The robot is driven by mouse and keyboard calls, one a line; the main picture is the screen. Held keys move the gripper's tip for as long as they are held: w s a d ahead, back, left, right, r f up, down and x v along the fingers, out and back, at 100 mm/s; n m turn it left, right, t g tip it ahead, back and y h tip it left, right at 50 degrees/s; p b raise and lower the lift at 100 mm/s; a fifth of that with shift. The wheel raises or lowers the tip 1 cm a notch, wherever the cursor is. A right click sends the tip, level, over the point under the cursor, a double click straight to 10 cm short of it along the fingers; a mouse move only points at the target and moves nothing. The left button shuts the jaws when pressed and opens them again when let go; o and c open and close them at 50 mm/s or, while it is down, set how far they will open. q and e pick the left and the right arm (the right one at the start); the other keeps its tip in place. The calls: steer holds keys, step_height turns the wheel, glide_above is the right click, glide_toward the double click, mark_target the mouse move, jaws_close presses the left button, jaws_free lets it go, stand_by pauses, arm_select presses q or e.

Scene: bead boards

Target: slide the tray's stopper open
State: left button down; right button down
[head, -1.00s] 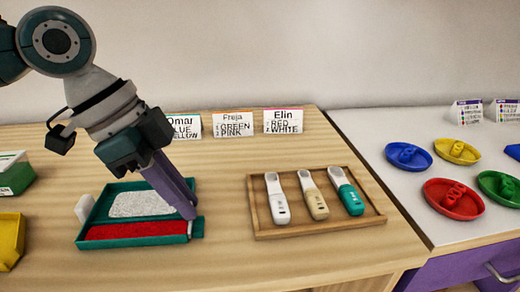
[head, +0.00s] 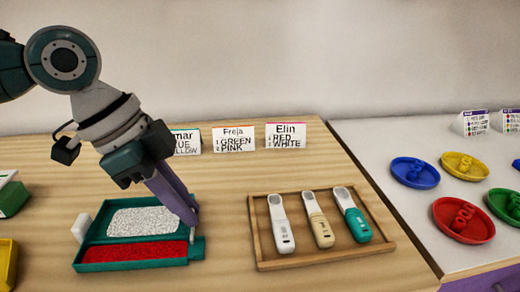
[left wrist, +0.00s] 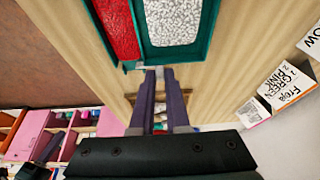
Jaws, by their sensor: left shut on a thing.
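The teal tray (head: 84,257) lies on the wooden table at left. It has two lanes, one of white beads (head: 143,221) and one of red beads (head: 135,251); both also show in the left wrist view. A teal stopper (head: 197,249) is at the tray's right end, by the red lane. My left gripper (head: 190,222) reaches down at that end. Its purple fingers (left wrist: 159,72) are close together at the tray's end wall, shut on the stopper. The fingers partly hide the grip. My right gripper is not in view.
A wooden tray (head: 258,264) with three scoops stands right of the bead tray. Name cards (head: 234,139) stand behind. A white block (head: 81,228) is at the tray's left end. A white side table (head: 385,143) holds several coloured dishes.

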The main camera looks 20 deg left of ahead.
arm_select(q)
steer(key=shift+s+d+f, duration=0.1)
steer(key=shift+s+f, duration=0.05)
steer(key=shift+s, duration=0.1)
steer(key=c, duration=0.9)
jaws_free()
steer(key=p+v, duration=0.1)
steer(key=v, duration=0.9)
